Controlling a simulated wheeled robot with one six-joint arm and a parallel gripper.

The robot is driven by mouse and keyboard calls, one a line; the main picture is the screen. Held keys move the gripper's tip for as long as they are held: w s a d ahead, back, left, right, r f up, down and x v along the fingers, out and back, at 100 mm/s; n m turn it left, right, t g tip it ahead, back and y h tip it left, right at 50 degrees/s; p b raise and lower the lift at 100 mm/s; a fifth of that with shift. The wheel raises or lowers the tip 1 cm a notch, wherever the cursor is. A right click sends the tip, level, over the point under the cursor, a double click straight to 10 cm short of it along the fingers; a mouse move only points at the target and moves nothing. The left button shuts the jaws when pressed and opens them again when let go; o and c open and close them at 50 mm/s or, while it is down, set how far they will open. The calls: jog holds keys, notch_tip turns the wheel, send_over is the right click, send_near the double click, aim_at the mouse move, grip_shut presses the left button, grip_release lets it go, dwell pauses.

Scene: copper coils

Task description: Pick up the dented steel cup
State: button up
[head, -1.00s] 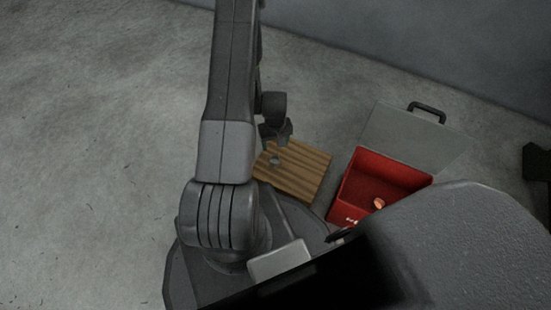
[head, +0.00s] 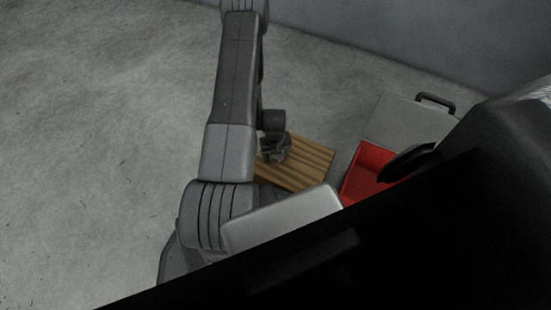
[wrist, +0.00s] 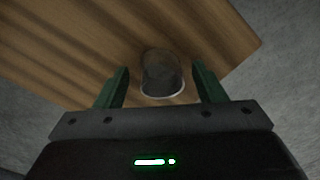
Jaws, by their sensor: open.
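The steel cup (wrist: 162,76) is on the wooden board (wrist: 85,42) in the wrist view. It is a small grey cup with a bright rim on the near side. Any dent is too dark to make out. My gripper (wrist: 161,78) is open, with one green finger on each side of the cup. Gaps show between the fingers and the cup. In the head view my gripper (head: 275,153) is low over the left part of the board (head: 308,165) and hides the cup.
A red box (head: 366,172) stands right of the board, partly covered by my dark body. A grey lid-like panel (head: 405,122) with a black handle (head: 436,101) lies behind it. Open concrete floor (head: 110,120) spreads to the left.

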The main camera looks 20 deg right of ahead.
jog(key=shift+r, duration=0.1)
jog(key=shift+c, duration=0.2)
jog(key=c, duration=1)
